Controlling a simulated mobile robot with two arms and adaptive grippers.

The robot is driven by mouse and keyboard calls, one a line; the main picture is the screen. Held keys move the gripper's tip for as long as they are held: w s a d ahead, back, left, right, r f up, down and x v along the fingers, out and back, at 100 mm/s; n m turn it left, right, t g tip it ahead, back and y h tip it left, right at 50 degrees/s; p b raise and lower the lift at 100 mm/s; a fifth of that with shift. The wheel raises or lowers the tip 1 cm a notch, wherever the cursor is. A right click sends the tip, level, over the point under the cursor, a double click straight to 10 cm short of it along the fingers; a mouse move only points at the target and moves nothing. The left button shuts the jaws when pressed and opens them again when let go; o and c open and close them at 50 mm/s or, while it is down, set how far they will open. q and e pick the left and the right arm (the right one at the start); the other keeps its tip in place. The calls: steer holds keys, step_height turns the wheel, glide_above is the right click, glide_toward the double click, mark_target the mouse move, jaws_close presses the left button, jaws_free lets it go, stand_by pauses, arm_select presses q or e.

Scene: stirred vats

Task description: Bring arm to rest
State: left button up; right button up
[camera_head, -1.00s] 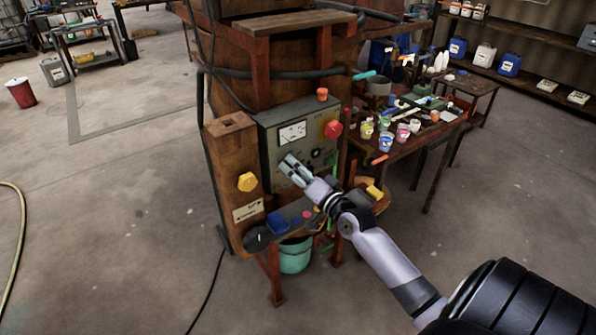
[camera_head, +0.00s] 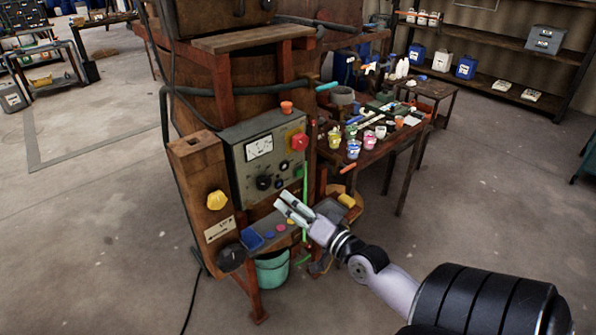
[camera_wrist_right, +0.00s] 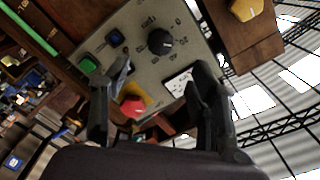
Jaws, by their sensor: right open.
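My right gripper (camera_head: 287,205) is open and empty in the head view. It hangs in front of the shelf below the grey control panel (camera_head: 234,163), apart from the panel as far as I can tell. In the right wrist view the two dark fingers (camera_wrist_right: 158,98) stand apart, with the panel (camera_wrist_right: 135,40) beyond them. The panel carries a black knob (camera_wrist_right: 159,41), a red knob (camera_wrist_right: 132,106) on a yellow base, a green button (camera_wrist_right: 88,64) and a white meter (camera_head: 259,146). My left gripper is not in view.
A work table (camera_head: 385,150) with several small paint cups stands right of the wooden vat (camera_head: 215,90). A yellow knob (camera_head: 217,200) sits on the post left of the panel. A teal bucket (camera_head: 272,270) is under the shelf. The floor (camera_head: 470,220) at right is clear.

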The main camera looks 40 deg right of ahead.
steer(key=shift+s, duration=0.6)
steer(key=s+a+f+n+g+b, duration=0.1)
steer(key=s+f+g, duration=0.2)
steer(key=f, duration=1)
steer(key=s+a+f+n+g+b, duration=0.1)
steer(key=s+f+n+g, duration=0.15)
steer(key=f, duration=0.95)
steer(key=s+a+f+g+b, duration=0.1)
steer(key=s+f+g, duration=0.25)
steer(key=f, duration=0.95)
steer(key=s+a+f+n+g+b, duration=0.1)
steer(key=s+a+f+n+g, duration=0.3)
steer(key=s+a+f, duration=0.3)
steer(key=s+a+f+n+g+y+b, duration=0.1)
steer(key=s+a+f+n+g, duration=0.3)
steer(key=s+f, duration=1.3)
steer(key=s+a+n, duration=0.1)
steer(key=s+a, duration=0.3)
steer(key=shift+s+a+f, duration=0.15)
steer(key=shift+s+a, duration=0.05)
steer(key=shift+s, duration=0.15)
